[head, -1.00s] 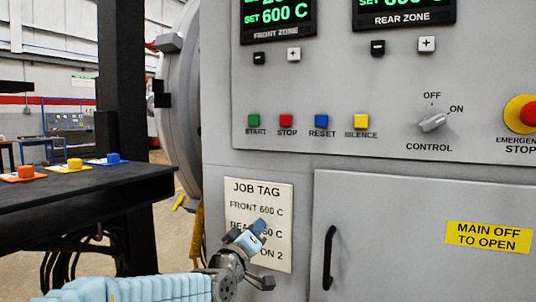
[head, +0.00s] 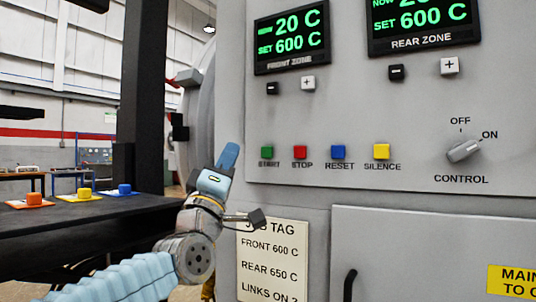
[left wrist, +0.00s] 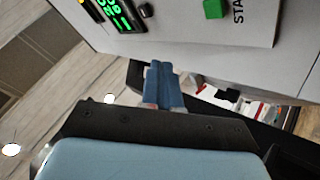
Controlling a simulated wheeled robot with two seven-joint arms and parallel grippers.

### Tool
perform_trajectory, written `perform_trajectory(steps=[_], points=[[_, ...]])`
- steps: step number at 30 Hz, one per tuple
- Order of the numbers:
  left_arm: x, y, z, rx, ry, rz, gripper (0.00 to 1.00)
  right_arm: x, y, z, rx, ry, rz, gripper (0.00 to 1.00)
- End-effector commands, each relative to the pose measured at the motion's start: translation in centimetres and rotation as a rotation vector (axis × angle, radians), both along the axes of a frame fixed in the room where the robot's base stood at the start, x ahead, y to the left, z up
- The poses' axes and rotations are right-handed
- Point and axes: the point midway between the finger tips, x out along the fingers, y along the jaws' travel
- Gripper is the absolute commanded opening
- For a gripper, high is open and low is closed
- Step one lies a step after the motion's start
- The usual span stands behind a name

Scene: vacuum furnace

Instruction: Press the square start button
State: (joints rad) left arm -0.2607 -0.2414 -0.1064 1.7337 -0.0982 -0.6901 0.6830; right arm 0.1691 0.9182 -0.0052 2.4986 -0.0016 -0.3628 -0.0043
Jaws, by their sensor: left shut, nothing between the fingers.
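The green square START button (head: 267,152) is at the left end of a row of buttons on the grey furnace panel. In the left wrist view the green button (left wrist: 213,9) shows at the top edge, beyond the fingertips and to their right. My left gripper (head: 229,152) is shut and empty, its blue fingers pointing up. In the head view it is left of the button and apart from it. In the left wrist view its closed fingers (left wrist: 163,75) show in the middle. My right gripper is not in view.
Beside START are the red STOP (head: 300,152), blue RESET (head: 338,152) and yellow SILENCE (head: 381,151) buttons. A CONTROL knob (head: 463,151) is further right. A job tag (head: 272,260) hangs below. A dark table (head: 90,225) with several coloured buttons stands at left.

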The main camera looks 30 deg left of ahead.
Motion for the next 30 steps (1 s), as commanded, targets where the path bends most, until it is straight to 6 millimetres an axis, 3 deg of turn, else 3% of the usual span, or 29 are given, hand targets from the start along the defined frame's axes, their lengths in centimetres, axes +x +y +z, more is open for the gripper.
perform_trajectory(steps=[8,20,30], points=[[0.9,-0.1,0.1,0.000,0.004,-0.001,0.00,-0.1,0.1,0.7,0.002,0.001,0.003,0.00],[6.3,-0.6,0.3,0.000,0.006,-0.001,0.00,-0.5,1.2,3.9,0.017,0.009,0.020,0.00],[8.7,-0.7,-0.1,0.001,0.003,0.000,0.00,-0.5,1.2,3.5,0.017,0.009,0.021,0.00]])
